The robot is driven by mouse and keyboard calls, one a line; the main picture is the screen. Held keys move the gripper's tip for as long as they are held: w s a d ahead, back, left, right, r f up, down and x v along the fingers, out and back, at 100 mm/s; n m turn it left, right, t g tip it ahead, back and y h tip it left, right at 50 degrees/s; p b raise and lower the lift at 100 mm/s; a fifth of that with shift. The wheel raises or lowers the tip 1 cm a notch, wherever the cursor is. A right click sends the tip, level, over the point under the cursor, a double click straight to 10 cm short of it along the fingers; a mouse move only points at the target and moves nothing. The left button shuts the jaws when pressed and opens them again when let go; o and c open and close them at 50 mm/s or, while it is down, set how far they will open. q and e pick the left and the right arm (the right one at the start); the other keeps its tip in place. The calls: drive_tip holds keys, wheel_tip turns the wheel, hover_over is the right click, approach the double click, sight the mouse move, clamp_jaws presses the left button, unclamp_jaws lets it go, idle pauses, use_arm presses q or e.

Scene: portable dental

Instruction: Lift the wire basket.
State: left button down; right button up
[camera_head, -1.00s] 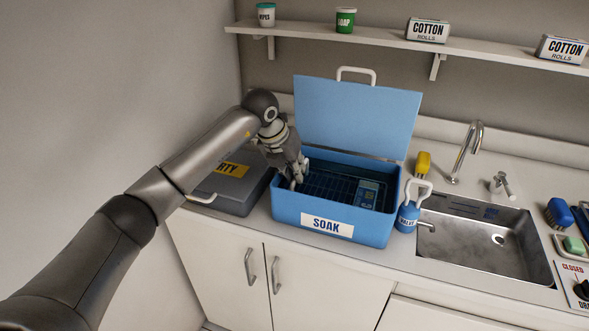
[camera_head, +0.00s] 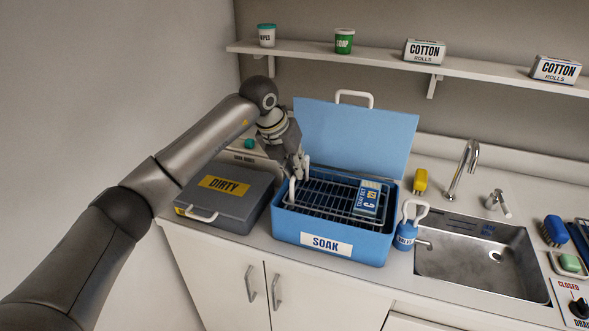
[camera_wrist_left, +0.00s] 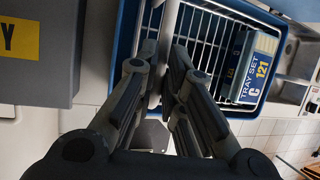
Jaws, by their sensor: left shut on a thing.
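The wire basket (camera_head: 325,200) is a dark wire rack near the rim of the open blue box labelled SOAK (camera_head: 285,228). It also shows in the left wrist view (camera_wrist_left: 208,50). A blue tray set box marked C 121 (camera_head: 368,198) lies on its right part. My left gripper (camera_head: 299,177) is shut on the basket's light handle at the left end; the handle runs between the fingers in the left wrist view (camera_wrist_left: 164,75). The basket's lower parts are hidden by the box's front wall. My right gripper is not in view.
The SOAK box's lid (camera_head: 355,140) stands open behind. A grey DIRTY case (camera_head: 225,205) is close on the left. A shelf (camera_head: 390,57) runs above.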

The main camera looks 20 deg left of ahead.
use_arm(q)
drive_tip(key=shift+w+r, duration=0.15)
drive_tip(key=shift+r, duration=0.25)
drive_tip(key=c, duration=1.9)
unclamp_jaws()
drive_tip(key=shift+o, duration=0.4)
drive_tip(key=shift+f, duration=0.1)
drive_tip(key=v, duration=1.2)
drive_tip(key=shift+s, duration=0.25)
